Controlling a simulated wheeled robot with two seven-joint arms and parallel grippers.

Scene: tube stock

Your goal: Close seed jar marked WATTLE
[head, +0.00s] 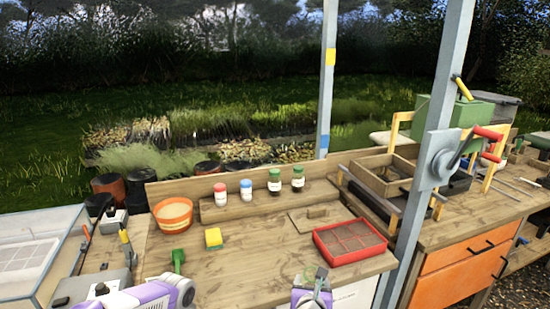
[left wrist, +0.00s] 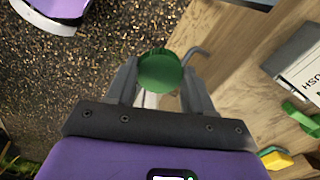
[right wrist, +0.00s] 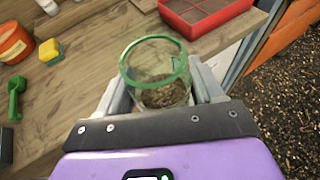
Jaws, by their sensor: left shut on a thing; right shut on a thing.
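A green ribbed lid (left wrist: 158,72) is between the fingers of my left gripper (left wrist: 158,88), which is shut on it. An open glass jar (right wrist: 158,82) with a green rim and brown seed at the bottom is held by my right gripper (right wrist: 160,95), shut around its sides. No marking on this jar can be read. In the head view my right gripper (head: 314,284) is at the bench's front edge. My left gripper's fingers and the lid are not visible there. The lid and the jar are in separate grippers, apart.
Small jars with red (head: 220,194), blue (head: 246,192) and green (head: 274,180) lids stand on a raised wooden step. A red tray (head: 350,258), an orange tub (head: 173,214), a yellow sponge (head: 213,238) and a green scoop (head: 178,259) are on the bench. A grey post (head: 418,180) stands at right.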

